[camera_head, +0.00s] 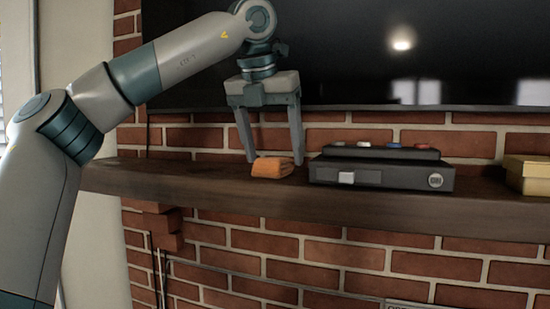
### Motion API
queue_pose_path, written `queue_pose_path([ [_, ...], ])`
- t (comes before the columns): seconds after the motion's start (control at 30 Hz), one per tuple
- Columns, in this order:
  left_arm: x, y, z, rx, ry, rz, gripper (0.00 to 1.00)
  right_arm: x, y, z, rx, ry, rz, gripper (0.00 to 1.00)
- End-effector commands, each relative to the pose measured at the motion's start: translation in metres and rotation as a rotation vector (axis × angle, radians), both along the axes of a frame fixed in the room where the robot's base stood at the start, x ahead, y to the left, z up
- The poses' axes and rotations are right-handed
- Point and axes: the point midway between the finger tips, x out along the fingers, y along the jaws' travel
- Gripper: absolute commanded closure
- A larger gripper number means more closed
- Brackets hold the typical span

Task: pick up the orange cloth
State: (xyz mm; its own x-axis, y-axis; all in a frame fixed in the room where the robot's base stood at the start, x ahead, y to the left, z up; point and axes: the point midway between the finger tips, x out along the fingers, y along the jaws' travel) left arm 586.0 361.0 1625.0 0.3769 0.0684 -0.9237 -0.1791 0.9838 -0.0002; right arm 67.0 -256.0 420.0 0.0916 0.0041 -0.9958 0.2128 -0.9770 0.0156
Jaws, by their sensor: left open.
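The orange cloth (272,168) is a small folded bundle lying on the dark wooden mantel shelf (215,182), left of a black box-like device. My left gripper (274,161) points down over the cloth with its fingers apart, one on the cloth's left side and one at its right. The fingertips are down near the shelf top. I cannot tell whether either finger touches the cloth. My right gripper is not in the view.
The black device (381,173) stands close to the right finger, with small coloured pieces on top. A yellowish box (527,174) is at the far right of the shelf. A dark screen (400,60) hangs on the brick wall behind. The shelf's left end is clear.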

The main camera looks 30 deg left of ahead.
Motion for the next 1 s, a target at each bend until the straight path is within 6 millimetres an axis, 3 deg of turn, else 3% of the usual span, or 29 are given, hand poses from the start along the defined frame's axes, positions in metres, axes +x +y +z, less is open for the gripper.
queue_pose_path([
  [0.17, 0.0032, 0.001, -0.0093, 0.0, 0.001, 0.0, 0.29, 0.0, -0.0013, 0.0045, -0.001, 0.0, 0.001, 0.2],
  [0.6, 0.0032, 0.0008, -0.0096, -0.001, 0.001, 0.0, 0.29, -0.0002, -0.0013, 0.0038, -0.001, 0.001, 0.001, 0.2],
  [0.8, 0.0032, 0.0008, -0.0095, -0.001, 0.001, 0.0, 0.73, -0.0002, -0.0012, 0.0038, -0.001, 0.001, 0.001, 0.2],
  [1.0, 0.0032, 0.0008, -0.0093, -0.001, 0.0, 0.0, 0.73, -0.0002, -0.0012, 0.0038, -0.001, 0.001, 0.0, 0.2],
])
